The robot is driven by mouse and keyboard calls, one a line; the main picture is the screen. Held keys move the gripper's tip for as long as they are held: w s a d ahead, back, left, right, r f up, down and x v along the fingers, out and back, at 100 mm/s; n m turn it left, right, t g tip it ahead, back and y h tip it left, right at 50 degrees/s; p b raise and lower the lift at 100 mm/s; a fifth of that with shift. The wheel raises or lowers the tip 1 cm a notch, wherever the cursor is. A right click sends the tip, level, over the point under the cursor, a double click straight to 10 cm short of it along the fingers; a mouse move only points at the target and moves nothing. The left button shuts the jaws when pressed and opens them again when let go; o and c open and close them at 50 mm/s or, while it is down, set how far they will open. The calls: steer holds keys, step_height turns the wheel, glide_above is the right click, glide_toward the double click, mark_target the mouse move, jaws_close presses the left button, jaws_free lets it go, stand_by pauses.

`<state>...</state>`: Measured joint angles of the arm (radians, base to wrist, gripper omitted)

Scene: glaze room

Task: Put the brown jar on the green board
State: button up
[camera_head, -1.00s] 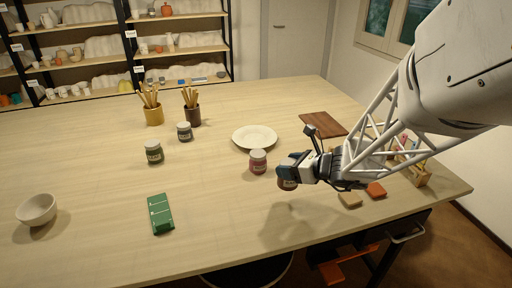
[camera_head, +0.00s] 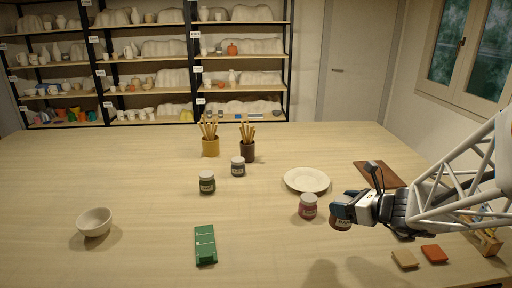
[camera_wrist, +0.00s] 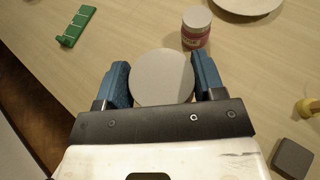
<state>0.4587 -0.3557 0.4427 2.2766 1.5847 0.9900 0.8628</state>
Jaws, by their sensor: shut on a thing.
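My gripper (camera_wrist: 162,82) is shut on the brown jar (camera_head: 340,223), held at the right part of the table beside the pink jar. In the wrist view the jar's pale round lid (camera_wrist: 161,77) sits between the two blue fingers; its body is hidden below the lid. The green board (camera_head: 205,246) lies flat and bare at the front, left of the middle, well to the left of my gripper. It also shows at the upper left of the wrist view (camera_wrist: 77,26).
A pink jar (camera_head: 308,206) stands just left of the held jar. A white plate (camera_head: 306,180) lies behind it. Two dark jars (camera_head: 207,183) (camera_head: 238,167) and two brush pots stand further back. A bowl (camera_head: 95,222) is at the left. The table between pink jar and board is clear.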

steer(key=shift+a, duration=0.15)
steer(key=shift+a+f+n+g, duration=0.1)
steer(key=shift+a+n+g, duration=0.2)
steer(key=shift+a, duration=0.35)
steer(key=s+a+f+n+g+y, duration=0.1)
steer(key=s+a+n+g, duration=0.1)
steer(key=a, duration=0.7)
steer(key=s+a+f+n+g+y, duration=0.1)
steer(key=s+a+n+g+y, duration=0.1)
steer(key=a, duration=0.8)
steer(key=s+a+f+n+g+y, duration=0.1)
steer(key=s+a+n+g, duration=0.3)
steer(key=a, duration=0.5)
steer(key=shift+s+a+f+y, duration=0.2)
steer(key=shift+s+y, duration=0.2)
steer(key=shift+s, duration=0.15)
steer(key=shift+s+a+n+g, duration=0.4)
steer(key=shift+s+a, duration=0.05)
steer(key=shift+a, duration=0.15)
steer(key=shift+c, duration=0.7)
steer(key=shift+w, duration=0.15)
steer(key=w+a, duration=0.3)
steer(key=w, duration=0.4)
steer(key=w+a+f, duration=0.1)
steer(key=w+a, duration=0.3)
steer(key=w, duration=0.3)
steer(key=shift+a+f, duration=0.15)
steer(key=shift+f, duration=0.15)
